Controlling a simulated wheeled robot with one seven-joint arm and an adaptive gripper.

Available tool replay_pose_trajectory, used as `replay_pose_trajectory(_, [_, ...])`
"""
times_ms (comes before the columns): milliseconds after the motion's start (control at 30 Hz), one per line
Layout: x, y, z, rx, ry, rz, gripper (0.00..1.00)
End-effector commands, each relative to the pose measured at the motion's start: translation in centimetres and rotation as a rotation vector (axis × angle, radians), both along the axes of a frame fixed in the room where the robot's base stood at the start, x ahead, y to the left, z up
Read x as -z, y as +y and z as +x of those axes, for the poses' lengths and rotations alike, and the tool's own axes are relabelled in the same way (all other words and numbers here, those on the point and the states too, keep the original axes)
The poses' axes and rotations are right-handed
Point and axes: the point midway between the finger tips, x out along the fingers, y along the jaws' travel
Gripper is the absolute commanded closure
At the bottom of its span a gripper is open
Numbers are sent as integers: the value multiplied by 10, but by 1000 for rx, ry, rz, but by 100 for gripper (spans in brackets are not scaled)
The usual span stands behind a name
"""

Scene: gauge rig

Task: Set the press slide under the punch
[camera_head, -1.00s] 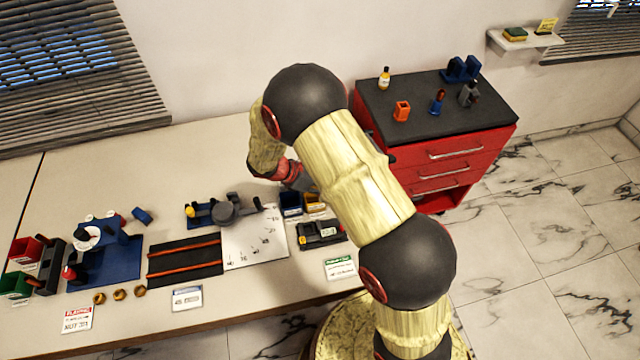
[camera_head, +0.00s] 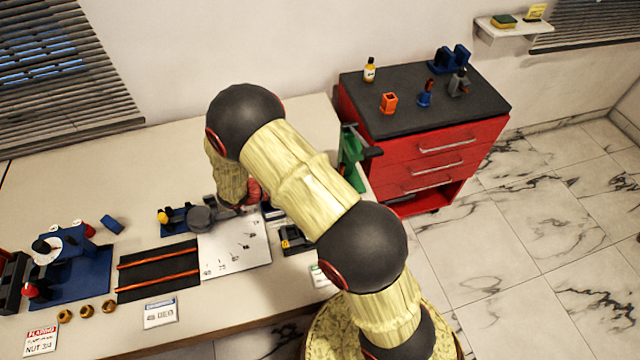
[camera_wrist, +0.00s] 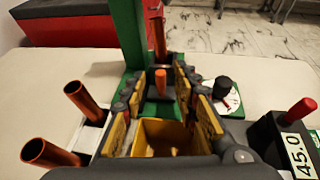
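The green press (camera_head: 350,158) stands at the table's right end, partly hidden by my arm in the head view. In the wrist view its green column (camera_wrist: 130,30) rises ahead, with a copper-coloured rod (camera_wrist: 157,32), apparently the punch, beside it. Below the rod is a grey block (camera_wrist: 168,70), apparently the slide, with a short copper peg (camera_wrist: 161,82). I cannot tell whether it is exactly under the rod. My gripper (camera_wrist: 162,90) is open, its yellow-padded fingers spread on either side of the view to the block, with nothing visibly held.
A yellow bin (camera_wrist: 160,136) lies low between the fingers. Copper tubes (camera_wrist: 86,102) stand to the left. A dial with a black knob (camera_wrist: 224,90) and a black box labelled 45.0 (camera_wrist: 285,145) are to the right. A red cabinet (camera_head: 425,150) stands beyond the table.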

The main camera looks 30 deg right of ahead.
Motion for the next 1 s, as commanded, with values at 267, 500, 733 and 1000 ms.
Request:
replay_pose_trajectory(267, [4,-10,-1,0,1,0,70])
replay_pose_trajectory(500, [4,-9,-1,0,1,0,76])
replay_pose_trajectory(733, [4,-9,-1,0,1,0,89])
replay_pose_trajectory(1000, [4,-9,-1,0,1,0,100])
